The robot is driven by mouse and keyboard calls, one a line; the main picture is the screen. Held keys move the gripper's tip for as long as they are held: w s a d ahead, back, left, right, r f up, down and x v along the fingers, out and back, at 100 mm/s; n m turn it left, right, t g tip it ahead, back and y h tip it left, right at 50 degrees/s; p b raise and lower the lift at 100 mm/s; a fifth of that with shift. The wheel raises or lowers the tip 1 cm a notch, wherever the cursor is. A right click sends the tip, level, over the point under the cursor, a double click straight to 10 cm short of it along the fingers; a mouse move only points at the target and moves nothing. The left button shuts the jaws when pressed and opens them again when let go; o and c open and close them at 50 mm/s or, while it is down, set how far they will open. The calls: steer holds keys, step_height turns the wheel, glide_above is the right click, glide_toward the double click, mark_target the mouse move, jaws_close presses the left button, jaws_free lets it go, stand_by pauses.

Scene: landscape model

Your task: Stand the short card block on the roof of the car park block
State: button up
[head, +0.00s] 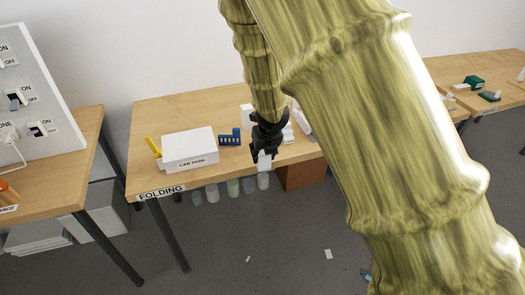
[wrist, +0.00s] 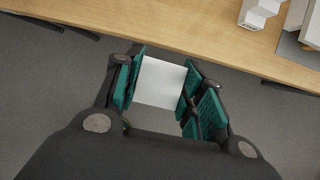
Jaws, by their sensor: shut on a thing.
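A white card block (wrist: 161,82) is between the teal pads of my gripper (wrist: 160,88) in the wrist view. My gripper is shut on it. In the head view my gripper (head: 265,150) hangs near the front edge of the folding table, with the white block (head: 264,161) below its dark fingers. The car park block (head: 189,149) is a wide white box labelled CAR PARK, on the left part of the table, left of my gripper. Its roof (head: 188,139) looks bare.
A blue piece (head: 230,138) stands just right of the car park block, and a yellow item (head: 153,146) at its left. Other white pieces (head: 288,133) lie behind my gripper. The folding table (head: 150,113) has bare wood at its back left. A switch panel (head: 32,95) stands farther left.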

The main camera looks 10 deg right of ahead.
steer(key=shift+w+d+f+m+h, duration=0.2)
steer(key=shift+w+f+m+h, duration=0.1)
steer(key=shift+m, duration=0.5)
steer(key=shift+f, duration=0.1)
steer(key=shift+w+d+m, duration=0.1)
steer(key=shift+d+m, duration=0.15)
steer(key=shift+m, duration=0.25)
